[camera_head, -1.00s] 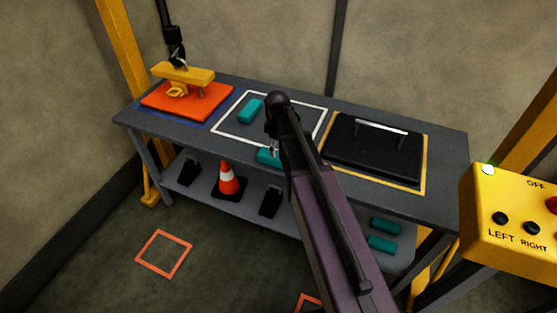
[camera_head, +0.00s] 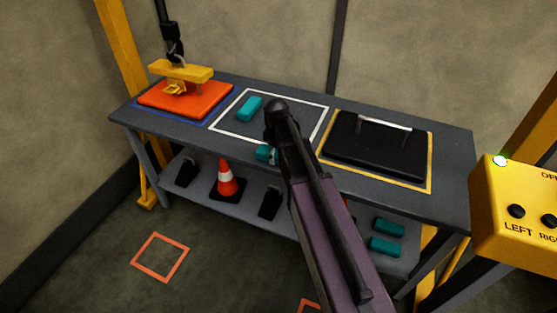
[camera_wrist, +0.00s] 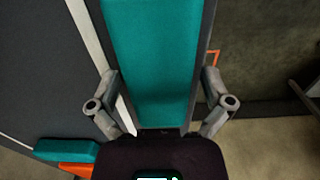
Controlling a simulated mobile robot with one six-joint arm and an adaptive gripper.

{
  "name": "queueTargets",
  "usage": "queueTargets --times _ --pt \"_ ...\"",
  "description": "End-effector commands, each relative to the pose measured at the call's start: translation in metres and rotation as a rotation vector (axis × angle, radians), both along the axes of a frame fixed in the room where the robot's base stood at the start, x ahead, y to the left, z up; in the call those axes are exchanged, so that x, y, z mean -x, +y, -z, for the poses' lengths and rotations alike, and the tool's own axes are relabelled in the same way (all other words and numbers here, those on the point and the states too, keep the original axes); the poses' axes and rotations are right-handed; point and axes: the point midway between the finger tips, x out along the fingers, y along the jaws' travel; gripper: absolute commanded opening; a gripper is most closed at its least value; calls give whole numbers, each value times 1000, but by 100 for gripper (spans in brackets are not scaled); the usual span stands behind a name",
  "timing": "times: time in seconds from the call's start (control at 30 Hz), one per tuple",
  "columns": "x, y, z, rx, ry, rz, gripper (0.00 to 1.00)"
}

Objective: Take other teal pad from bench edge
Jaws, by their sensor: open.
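A teal pad (camera_head: 264,153) lies at the front edge of the bench, by the white outlined square, partly hidden by my arm in the head view. In the wrist view this teal pad (camera_wrist: 152,60) fills the middle, between the two fingers of my gripper (camera_wrist: 160,104). The fingers are apart, one on each side of the pad; I cannot tell whether they touch it. Another teal pad (camera_head: 249,109) lies inside the white square. It seems to show at the lower left of the wrist view (camera_wrist: 68,151).
An orange plate (camera_head: 186,99) with a yellow hoist piece (camera_head: 182,72) is at the bench's left. A black plate with a handle (camera_head: 375,148) is at the right. The lower shelf holds a cone (camera_head: 226,178) and two teal pads (camera_head: 386,246). A yellow button box (camera_head: 515,215) stands at right.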

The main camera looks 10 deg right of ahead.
Motion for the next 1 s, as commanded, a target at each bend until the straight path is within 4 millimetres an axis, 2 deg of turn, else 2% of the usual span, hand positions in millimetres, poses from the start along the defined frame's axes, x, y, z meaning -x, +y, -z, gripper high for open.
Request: queueTargets --times 0.6,0.63,0.8,0.87,1.0 --pt "0 0 1 0 0 0 100" --pt "0 0 1 0 0 0 97" --pt "0 0 1 0 0 0 46" --pt "0 0 1 0 0 0 31" --pt "0 0 1 -1 1 0 31"
